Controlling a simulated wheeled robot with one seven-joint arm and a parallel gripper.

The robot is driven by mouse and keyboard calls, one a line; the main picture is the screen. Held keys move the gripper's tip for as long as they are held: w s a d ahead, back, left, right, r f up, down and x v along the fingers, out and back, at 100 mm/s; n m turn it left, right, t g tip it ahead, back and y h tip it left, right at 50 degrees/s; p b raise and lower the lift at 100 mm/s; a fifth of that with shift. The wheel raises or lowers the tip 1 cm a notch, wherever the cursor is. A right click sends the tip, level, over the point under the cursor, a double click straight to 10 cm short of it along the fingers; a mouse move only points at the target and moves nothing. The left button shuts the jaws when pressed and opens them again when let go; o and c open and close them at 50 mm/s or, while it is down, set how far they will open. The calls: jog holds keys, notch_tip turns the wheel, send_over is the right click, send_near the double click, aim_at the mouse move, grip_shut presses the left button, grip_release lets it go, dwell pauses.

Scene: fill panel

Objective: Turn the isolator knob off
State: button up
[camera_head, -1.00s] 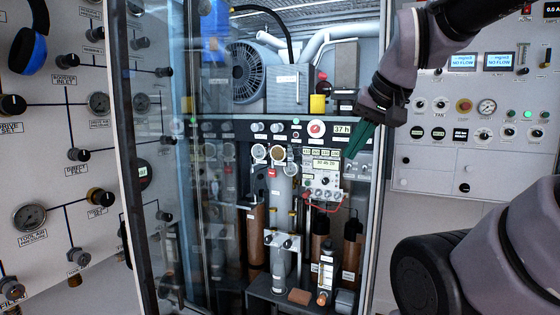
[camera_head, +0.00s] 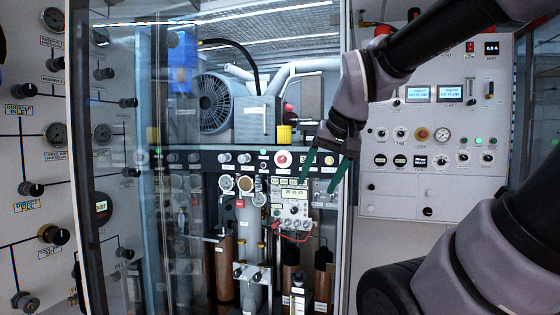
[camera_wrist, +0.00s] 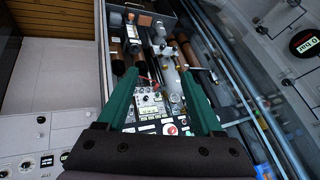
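My gripper (camera_head: 317,186) is open and empty, its two green fingers spread apart and pointing down in front of the open cabinet. The wrist view shows the same gripper (camera_wrist: 159,72) with nothing between the fingers. Behind them is a pale instrument box (camera_head: 294,207) with small knobs and red leads; it also shows in the wrist view (camera_wrist: 150,103). A black strip with knobs and a red button (camera_head: 283,159) runs above the box. No isolator label is readable, so I cannot tell which knob is the isolator. The fingers appear apart from every knob.
A glass door (camera_head: 97,200) stands at the cabinet's left side. A left panel (camera_head: 25,150) carries gauges and black knobs. A right panel (camera_head: 400,205) has two blue displays, gauges and a red button (camera_head: 421,134). Brown cylinders (camera_head: 224,270) stand low inside the cabinet.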

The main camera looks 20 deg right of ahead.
jog(key=w+d+m+g+h, duration=0.1)
jog(key=w+d+h, duration=0.3)
jog(key=w, duration=0.4)
jog(key=m+t+h, duration=0.1)
jog(key=t+h, duration=0.4)
jog(key=t, duration=0.1)
send_near(281, 159)
jog(key=x, duration=0.8)
jog(key=shift+w+d+f, duration=0.15)
jog(key=shift+w+d, duration=0.05)
jog(key=shift+w, duration=0.15)
grip_shut()
